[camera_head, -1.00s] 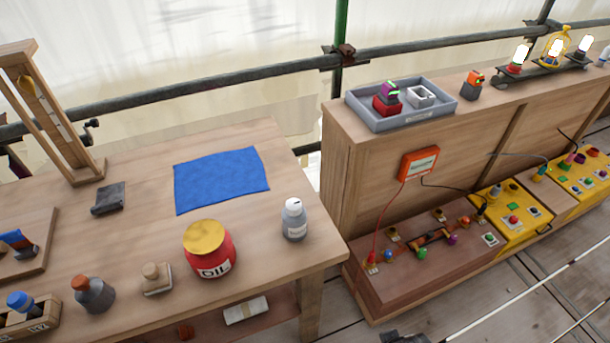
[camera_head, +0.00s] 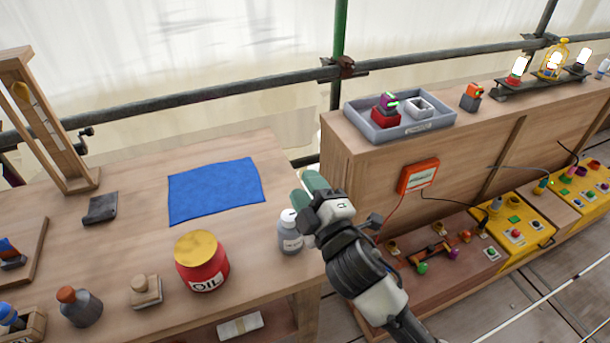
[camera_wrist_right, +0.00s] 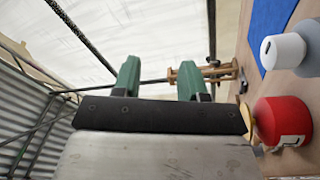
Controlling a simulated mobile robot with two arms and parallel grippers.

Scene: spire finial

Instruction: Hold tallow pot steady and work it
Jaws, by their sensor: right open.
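A red pot with a yellow lid and an OIL label (camera_head: 203,268) stands upright near the table's front edge. A grey bottle with a white cap (camera_head: 290,236) stands to its right; its label is too small to read. I cannot tell by label which is the tallow pot. My right gripper (camera_head: 309,188) is open and empty, just right of and above the grey bottle, apart from the red pot. In the right wrist view its green fingers (camera_wrist_right: 160,75) are spread, with the bottle (camera_wrist_right: 284,52) and red pot (camera_wrist_right: 283,120) at the right. My left gripper is out of view.
A blue cloth (camera_head: 215,190) lies flat on the wooden table. A brush-like block (camera_head: 146,291) and a dark bottle with an orange cap (camera_head: 80,307) stand left of the pot. A higher bench with a grey tray (camera_head: 399,118) is at the right.

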